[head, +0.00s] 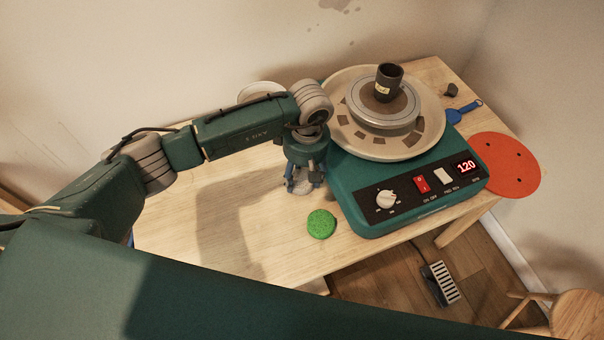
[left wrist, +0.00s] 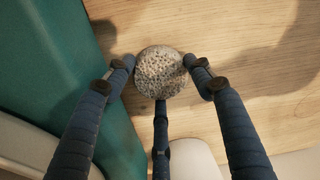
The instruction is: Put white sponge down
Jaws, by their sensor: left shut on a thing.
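The white sponge (left wrist: 160,70) is a round, pitted, greyish-white piece in the left wrist view. My left gripper (head: 303,186) points down over the wooden table, just left of the pottery wheel. Its fingers are shut on the sponge, with one finger at each side and a third below it in the left wrist view. In the head view the gripper mostly hides the sponge. I cannot tell whether the sponge touches the tabletop. My right gripper is out of view.
A green sponge (head: 321,223) lies in front of my left gripper. The teal pottery wheel (head: 405,212) stands close on the right, bearing a dark cup (head: 389,82). An orange disc (head: 506,163) is at the table's right. The wooden table (head: 165,235) is clear on the left.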

